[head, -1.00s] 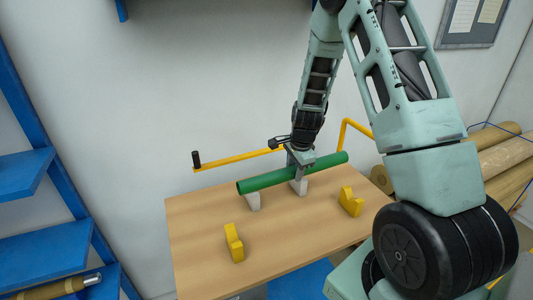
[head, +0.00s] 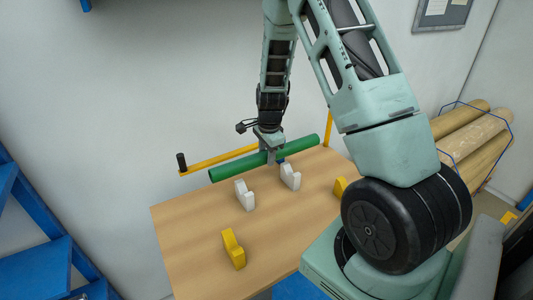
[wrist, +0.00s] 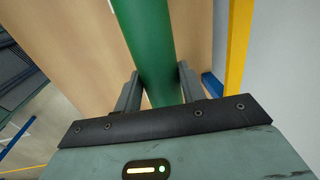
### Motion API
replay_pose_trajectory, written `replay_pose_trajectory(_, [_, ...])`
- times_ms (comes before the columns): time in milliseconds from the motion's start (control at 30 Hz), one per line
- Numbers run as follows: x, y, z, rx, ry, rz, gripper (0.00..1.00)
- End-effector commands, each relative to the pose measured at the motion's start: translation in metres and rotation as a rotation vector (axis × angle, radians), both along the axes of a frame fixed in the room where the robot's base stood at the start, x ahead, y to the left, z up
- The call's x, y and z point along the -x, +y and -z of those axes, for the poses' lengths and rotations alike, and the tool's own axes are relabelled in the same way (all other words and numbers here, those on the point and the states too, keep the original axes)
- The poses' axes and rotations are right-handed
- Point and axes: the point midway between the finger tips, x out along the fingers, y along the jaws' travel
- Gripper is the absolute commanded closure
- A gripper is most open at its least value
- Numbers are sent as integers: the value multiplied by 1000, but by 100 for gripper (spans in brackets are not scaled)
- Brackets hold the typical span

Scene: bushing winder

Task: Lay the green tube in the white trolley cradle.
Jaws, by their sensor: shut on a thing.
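The green tube (head: 235,167) is held crosswise in my gripper (head: 271,155), which grips it near the middle. In the wrist view the tube (wrist: 148,40) runs between the two grey fingers (wrist: 158,92). The white trolley cradle shows as two white notched blocks, one at the left (head: 244,195) and one at the right (head: 290,176), on the wooden tabletop. In the head view the tube appears just above or behind these blocks, roughly in line with them. Both notches look empty. The exact gap between tube and blocks cannot be told.
Yellow notched blocks stand nearer on the wooden tabletop (head: 195,230), one at the left (head: 233,249) and one at the right (head: 340,187), partly hidden by my arm. A yellow bar with a black grip (head: 181,162) runs behind the tube. Brown rolls (head: 470,140) lie at the right.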

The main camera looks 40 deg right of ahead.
Motion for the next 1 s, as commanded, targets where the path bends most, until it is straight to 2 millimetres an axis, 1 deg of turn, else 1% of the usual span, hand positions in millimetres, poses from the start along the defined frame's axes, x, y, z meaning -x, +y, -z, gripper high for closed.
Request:
replay_pose_trajectory(33, [-1,2,-2,2,-2,-2,96])
replay_pose_trajectory(267, [-1,1,14,2,-2,-2,96])
replay_pose_trajectory(1000, [-1,1,68,2,-2,-1,96])
